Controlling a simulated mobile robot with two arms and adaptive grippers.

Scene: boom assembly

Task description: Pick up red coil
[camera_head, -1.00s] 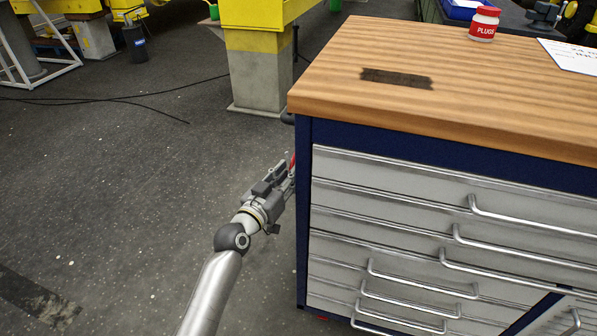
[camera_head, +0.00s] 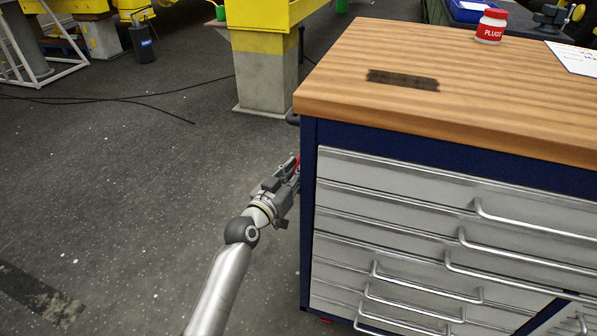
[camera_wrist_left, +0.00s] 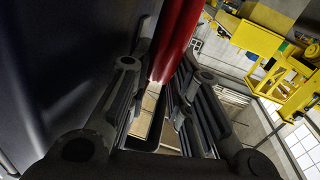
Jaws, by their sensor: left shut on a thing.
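The red coil (camera_wrist_left: 176,40) shows in the left wrist view as a smooth red length between the fingers of my left gripper (camera_wrist_left: 160,88). The fingers are shut on it. In the head view my left gripper (camera_head: 289,176) is low beside the left side of the workbench cabinet. Only a small red bit of the coil (camera_head: 298,161) shows there at the fingertips. The rest is hidden behind the cabinet's corner. My right gripper is not in view.
The drawer cabinet (camera_head: 390,172) with a wooden top (camera_head: 480,90) stands close on the right of my left gripper. A red-and-white PLUGS jar (camera_head: 491,27) stands on it. A yellow machine on a concrete post (camera_head: 262,75) is behind. The floor on the left is open.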

